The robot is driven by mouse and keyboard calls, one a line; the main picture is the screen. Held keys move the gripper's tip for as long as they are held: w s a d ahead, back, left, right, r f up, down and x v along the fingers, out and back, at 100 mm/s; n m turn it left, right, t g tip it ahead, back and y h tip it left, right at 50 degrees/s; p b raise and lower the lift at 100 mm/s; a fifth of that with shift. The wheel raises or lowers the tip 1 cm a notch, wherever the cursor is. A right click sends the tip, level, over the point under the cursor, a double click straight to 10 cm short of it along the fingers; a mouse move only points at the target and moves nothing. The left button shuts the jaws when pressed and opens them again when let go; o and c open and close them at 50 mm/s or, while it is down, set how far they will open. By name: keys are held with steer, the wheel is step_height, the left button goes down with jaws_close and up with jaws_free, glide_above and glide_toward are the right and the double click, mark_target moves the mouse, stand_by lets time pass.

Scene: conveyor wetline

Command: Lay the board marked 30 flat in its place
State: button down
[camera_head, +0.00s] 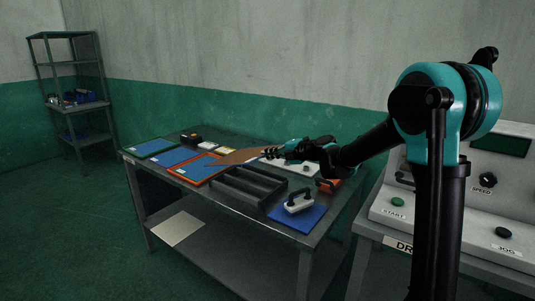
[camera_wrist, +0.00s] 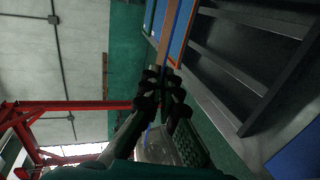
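My gripper (camera_head: 272,153) is above the far side of the metal table, reaching in from the right. It appears shut on one end of a brown board (camera_head: 238,156), which extends left over the table. In the wrist view my gripper's fingers (camera_wrist: 166,82) close around the board (camera_wrist: 168,38), which shows as a narrow brown strip. No number can be read on it. The board's far end overlaps an orange-edged blue panel (camera_head: 194,170); whether they touch I cannot tell. A blue panel (camera_head: 170,158) and a green-edged panel (camera_head: 150,147) lie further left.
A dark slotted rack (camera_head: 247,186) stands in front of the board. A white-handled tool (camera_head: 299,201) sits on a blue mat (camera_head: 305,217) at the near right. Small boxes (camera_head: 192,138) stand behind the panels. A control console (camera_head: 440,215) is right of the table.

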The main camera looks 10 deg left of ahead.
stand_by(0.4)
glide_above(269, 191)
steer(key=shift+a+f, duration=0.15)
steer(key=shift+f, duration=4.3)
steer(key=c, duration=1.8)
jaws_free()
steer(key=shift+c, duration=0.2)
steer(key=shift+v, duration=2.75)
steer(key=shift+f, duration=0.1)
